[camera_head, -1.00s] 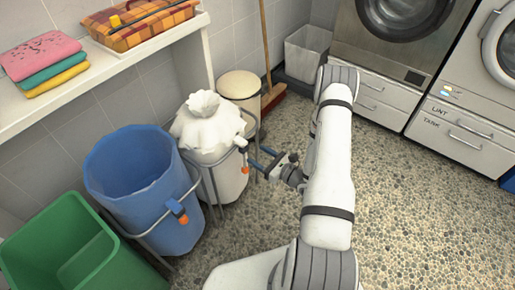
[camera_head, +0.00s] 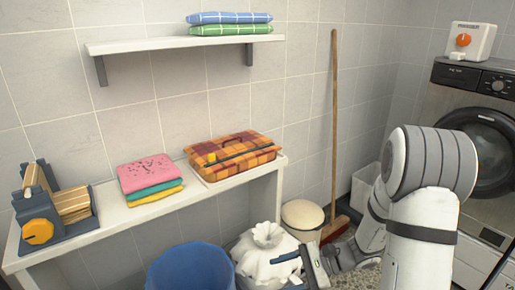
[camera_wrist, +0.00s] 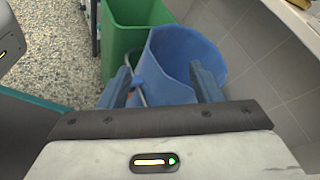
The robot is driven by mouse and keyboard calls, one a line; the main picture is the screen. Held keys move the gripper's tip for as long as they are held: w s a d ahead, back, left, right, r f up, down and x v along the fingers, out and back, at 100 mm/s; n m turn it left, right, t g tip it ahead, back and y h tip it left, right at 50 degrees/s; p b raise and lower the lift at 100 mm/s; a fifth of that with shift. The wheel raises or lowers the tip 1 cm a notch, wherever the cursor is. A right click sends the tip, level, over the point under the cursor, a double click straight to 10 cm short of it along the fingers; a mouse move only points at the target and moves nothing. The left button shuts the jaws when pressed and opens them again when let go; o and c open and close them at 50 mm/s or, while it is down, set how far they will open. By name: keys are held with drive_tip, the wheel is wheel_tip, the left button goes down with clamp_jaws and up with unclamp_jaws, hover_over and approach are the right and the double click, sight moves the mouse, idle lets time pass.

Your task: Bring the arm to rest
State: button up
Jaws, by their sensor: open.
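My gripper (camera_head: 301,263) is at the lower middle of the head view, in front of the white tied bag (camera_head: 265,250). In the wrist view my gripper (camera_wrist: 160,85) shows two blue fingers spread apart with nothing between them. Beyond the fingers stands a blue bin (camera_wrist: 180,62), with a green bin (camera_wrist: 128,38) behind it. The arm is bent, its large white and grey elbow at the right of the head view. The gripper seems apart from the bag, though the gap is hard to judge.
A white bench (camera_head: 112,219) along the wall holds folded towels (camera_head: 150,180), an orange checked basket (camera_head: 232,157) and a blue device (camera_head: 45,212). A shelf (camera_head: 150,44) with folded cloths hangs above. A broom (camera_head: 333,120), round-lidded bin (camera_head: 302,215) and washing machine (camera_head: 482,130) stand right.

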drive_tip(key=s+d+r+n+t+h+p, duration=0.1)
drive_tip(key=s+r+n+h+p, duration=0.3)
drive_tip(key=r, duration=0.4)
drive_tip(key=s+d+r+n+t+h+p, duration=0.1)
drive_tip(key=s+d+r+n+h+p, duration=0.3)
drive_tip(key=r, duration=0.5)
drive_tip(key=s+d+r+n+t+h+p, duration=0.1)
drive_tip(key=s+d+r+n+h+p, duration=0.2)
drive_tip(key=r+h, duration=0.3)
wheel_tip(320, 180, up, 2)
drive_tip(key=shift+s+d+r+n+p, duration=0.15)
drive_tip(key=shift+s+r+n+p, duration=0.05)
drive_tip(key=shift+s+n+p, duration=0.4)
drive_tip(key=shift+d, duration=0.1)
